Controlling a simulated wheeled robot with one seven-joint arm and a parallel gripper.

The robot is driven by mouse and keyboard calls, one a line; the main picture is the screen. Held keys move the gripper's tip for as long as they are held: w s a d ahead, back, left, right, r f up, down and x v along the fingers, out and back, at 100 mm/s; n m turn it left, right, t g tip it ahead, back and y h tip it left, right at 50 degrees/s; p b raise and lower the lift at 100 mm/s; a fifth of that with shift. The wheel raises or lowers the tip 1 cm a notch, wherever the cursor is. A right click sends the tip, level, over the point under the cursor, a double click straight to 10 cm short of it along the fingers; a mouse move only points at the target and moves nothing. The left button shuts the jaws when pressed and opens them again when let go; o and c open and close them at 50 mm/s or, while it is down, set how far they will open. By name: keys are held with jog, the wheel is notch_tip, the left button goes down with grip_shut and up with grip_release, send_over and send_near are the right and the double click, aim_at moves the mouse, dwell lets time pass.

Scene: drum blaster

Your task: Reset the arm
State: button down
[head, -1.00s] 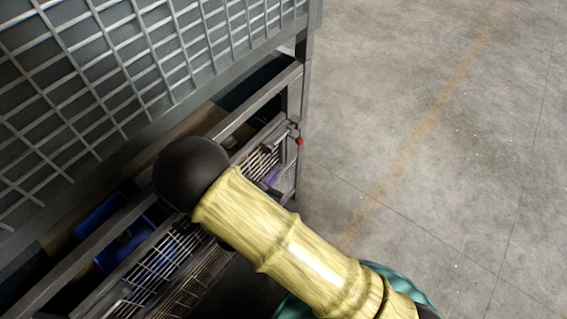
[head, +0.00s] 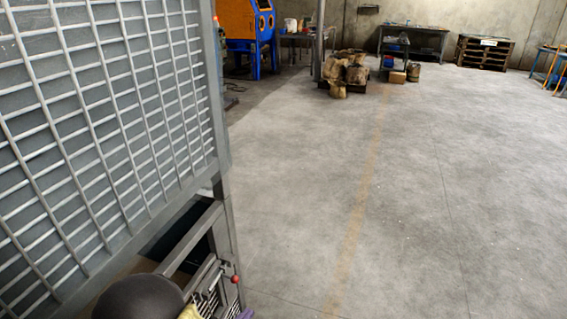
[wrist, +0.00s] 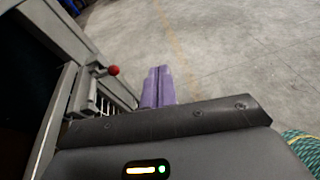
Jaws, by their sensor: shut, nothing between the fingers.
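My gripper (wrist: 158,88) shows in the wrist view as two purple fingers side by side, shut with nothing between them. The fingers point away over the floor, just right of the grey machine frame (wrist: 62,28) and its red knob (wrist: 113,70). In the head view only a bit of purple of my gripper (head: 246,314) shows at the bottom edge. My dark rounded arm joint (head: 140,298) and a sliver of yellow link are at the bottom left; the rest of my arm is out of that view.
The machine's slatted grey panel (head: 105,130) fills the left of the head view, with the red knob (head: 235,279) below. Wide bare concrete floor (head: 400,180) lies right. Far back stand an orange and blue cabinet (head: 240,30), sacks (head: 345,70) and pallets (head: 484,52).

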jog(key=s+d+r+m+g+y, duration=0.2)
jog(key=s+d+r+m+g, duration=0.15)
jog(key=d+m+g, duration=0.6)
jog(key=s+d+r+m+g+y, duration=0.2)
jog(key=d+r+m+g, duration=0.2)
jog(key=d+m, duration=0.95)
notch_tip(320, 180, up, 22)
jog(key=w+d+m+t+y+p, duration=0.1)
jog(key=m+p, duration=0.6)
jog(key=p, duration=1)
jog(key=shift+w+d+r+t+y, duration=0.15)
jog(key=shift+w+d+t+y, duration=0.15)
jog(key=shift+d+t+y, duration=0.5)
